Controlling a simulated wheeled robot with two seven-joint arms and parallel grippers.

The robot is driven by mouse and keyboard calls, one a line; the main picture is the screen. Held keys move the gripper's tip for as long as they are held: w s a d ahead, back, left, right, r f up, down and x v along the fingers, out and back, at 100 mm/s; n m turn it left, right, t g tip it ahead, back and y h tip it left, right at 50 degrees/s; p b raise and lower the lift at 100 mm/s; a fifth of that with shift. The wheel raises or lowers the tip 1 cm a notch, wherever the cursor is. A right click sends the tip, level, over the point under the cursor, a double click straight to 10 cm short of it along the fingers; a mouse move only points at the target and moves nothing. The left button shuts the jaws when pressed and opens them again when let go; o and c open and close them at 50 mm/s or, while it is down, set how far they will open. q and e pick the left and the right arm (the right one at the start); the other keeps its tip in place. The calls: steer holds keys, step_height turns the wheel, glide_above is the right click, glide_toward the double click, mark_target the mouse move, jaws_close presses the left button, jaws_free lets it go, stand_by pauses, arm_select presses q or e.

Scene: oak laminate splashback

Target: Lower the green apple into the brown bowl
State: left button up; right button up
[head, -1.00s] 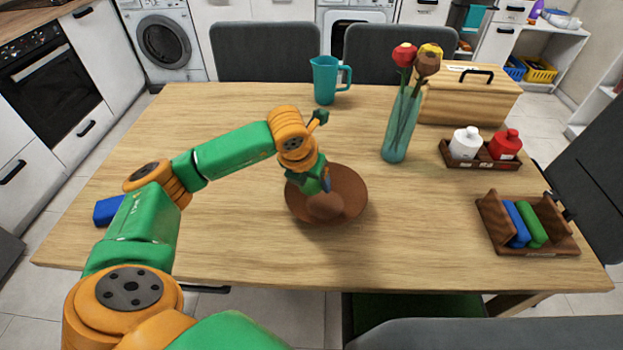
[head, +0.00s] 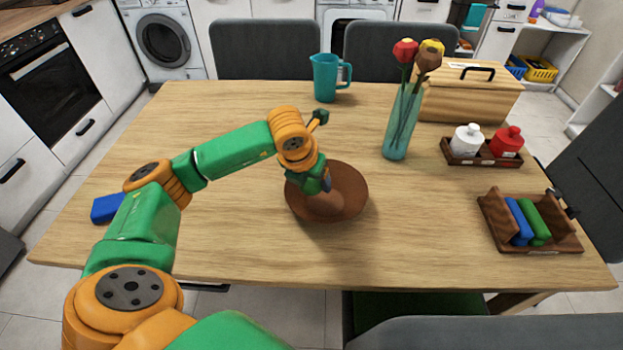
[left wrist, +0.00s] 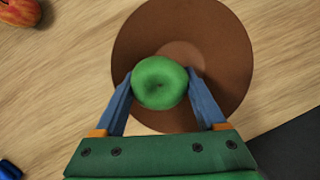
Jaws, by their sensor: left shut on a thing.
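The brown bowl (head: 352,188) stands on the wooden table, in front of my left arm in the head view. My left gripper (head: 325,187) points down over the bowl's inside. In the left wrist view, the gripper's blue fingers (left wrist: 160,88) are shut on the green apple (left wrist: 158,74), one on each side. The apple lies over the lower part of the brown bowl (left wrist: 222,55) there. In the head view I cannot make out the apple, and I cannot tell whether it touches the bowl. My right gripper is not in view.
A glass vase (head: 399,130) with flowers and a teal jug (head: 325,78) stand behind the bowl. A rack (head: 530,222) and a bottle tray (head: 482,153) are at the right. A red-yellow fruit (left wrist: 20,12) lies beside the bowl.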

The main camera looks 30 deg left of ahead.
arm_select(q)
steer(key=shift+f+b, duration=0.75)
steer(key=shift+f, duration=0.05)
stand_by(0.4)
steer(key=o, duration=1.4)
